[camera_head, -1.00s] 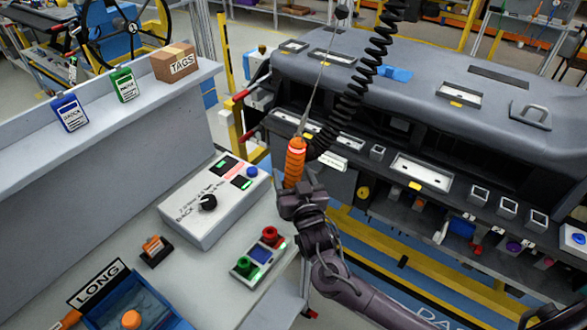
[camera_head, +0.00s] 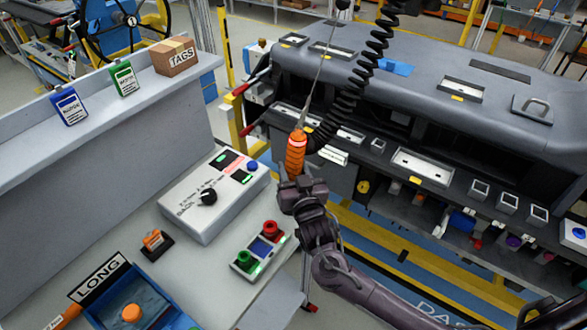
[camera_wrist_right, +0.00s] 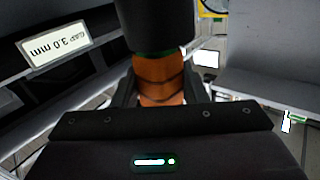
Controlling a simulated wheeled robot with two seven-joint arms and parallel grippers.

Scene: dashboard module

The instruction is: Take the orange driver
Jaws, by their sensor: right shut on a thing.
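The orange driver (camera_head: 296,154) hangs upright from a thin cable beside a black coiled hose, with a lit red ring near its top. My right gripper (camera_head: 297,182) is around its lower end and shut on it. In the right wrist view the driver's orange body (camera_wrist_right: 159,80) sits between the two fingers of my right gripper (camera_wrist_right: 158,92), with a dark cylinder part in front of its upper portion. My left gripper is in no view.
A grey control box (camera_head: 215,193) with a black knob and a red-green button box (camera_head: 258,248) stand on the bench at left. A blue tray (camera_head: 165,312) is by the LONG sign (camera_head: 98,276). The dashboard module (camera_head: 440,110) is behind at right.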

